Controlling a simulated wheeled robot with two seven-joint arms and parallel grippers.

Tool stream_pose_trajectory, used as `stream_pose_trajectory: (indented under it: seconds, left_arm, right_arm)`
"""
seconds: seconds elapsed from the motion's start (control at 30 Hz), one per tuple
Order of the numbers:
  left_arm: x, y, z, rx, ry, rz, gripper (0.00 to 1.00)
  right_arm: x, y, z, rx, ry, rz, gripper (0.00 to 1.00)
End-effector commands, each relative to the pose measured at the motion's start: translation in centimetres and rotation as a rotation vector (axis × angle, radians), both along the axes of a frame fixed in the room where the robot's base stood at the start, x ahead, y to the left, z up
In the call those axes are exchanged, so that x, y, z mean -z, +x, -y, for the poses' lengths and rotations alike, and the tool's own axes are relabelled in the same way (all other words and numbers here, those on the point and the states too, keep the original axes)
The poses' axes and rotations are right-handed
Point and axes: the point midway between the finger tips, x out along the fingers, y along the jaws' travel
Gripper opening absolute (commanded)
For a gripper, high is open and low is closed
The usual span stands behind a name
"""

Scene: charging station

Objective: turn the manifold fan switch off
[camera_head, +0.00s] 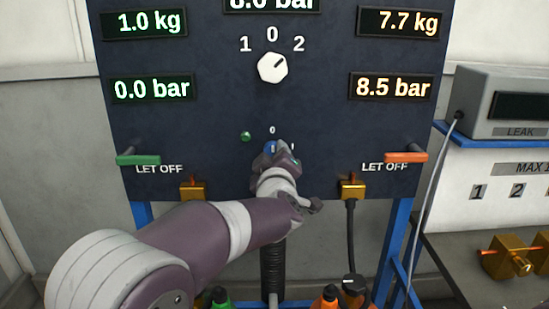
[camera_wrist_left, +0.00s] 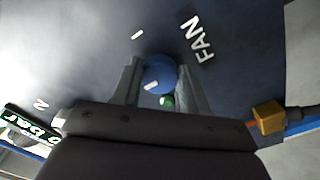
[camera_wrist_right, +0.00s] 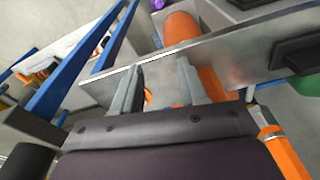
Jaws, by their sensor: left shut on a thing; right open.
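The fan switch is a round blue knob (camera_head: 270,147) low on the dark panel, with a 0 above it and a 1 to its right. My left gripper (camera_head: 274,153) reaches it from the front and partly hides it. In the left wrist view the fingers (camera_wrist_left: 160,82) are shut on either side of the blue knob (camera_wrist_left: 160,70), by the FAN label. Its white mark appears to face roughly the 0 side; the exact angle is unclear. A green lamp (camera_head: 246,136) sits left of the knob. My right gripper (camera_wrist_right: 156,85) is open and only in its wrist view.
A white selector dial (camera_head: 272,67) is above the switch. Green (camera_head: 138,160) and orange (camera_head: 406,157) LET OFF levers flank it, with brass fittings (camera_head: 352,190) below. A grey plate (camera_wrist_right: 240,55) and an orange cylinder (camera_wrist_right: 181,28) are close to my right gripper.

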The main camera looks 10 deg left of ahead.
Motion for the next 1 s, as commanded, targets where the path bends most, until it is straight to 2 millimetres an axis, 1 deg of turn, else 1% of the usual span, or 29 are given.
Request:
stream_pose_trajectory:
  seconds: [0.17,0.2,0.23,0.27,0.53,0.63,0.77,0.9,1.0]
  left_arm:
    - [0.1,0.0,0.0,0.000,-0.001,-0.001,0.13]
    - [0.1,0.0,0.0,0.000,-0.001,-0.001,0.53]
    - [0.1,0.0,0.0,0.000,-0.001,-0.001,0.63]
    - [0.1,0.0,0.0,0.000,-0.001,-0.001,0.69]
    - [0.0,0.0,0.0,0.000,0.000,0.000,0.69]
    - [0.0,-0.7,0.2,0.001,0.000,0.001,0.69]
    - [0.0,-3.2,0.7,0.004,0.000,0.001,0.69]
    - [-0.1,-6.8,1.5,0.004,-0.002,0.002,0.69]
    - [-0.1,-9.1,1.9,0.004,-0.001,0.001,0.69]
  right_arm:
    - [0.0,0.0,0.0,0.000,0.000,0.000,0.43]
    - [0.0,0.0,0.0,0.000,0.000,0.000,0.43]
    - [0.0,0.0,0.0,0.000,0.000,0.000,0.43]
    - [0.0,0.0,0.0,0.000,0.000,0.000,0.43]
    - [0.0,0.0,0.0,0.000,0.000,0.000,0.43]
    - [0.0,0.0,0.0,0.000,0.000,0.000,0.43]
    - [0.1,0.0,0.0,0.000,0.000,0.000,0.43]
    - [0.1,0.0,0.0,0.000,0.000,0.000,0.43]
    - [0.0,0.0,0.0,0.000,0.000,0.000,0.43]
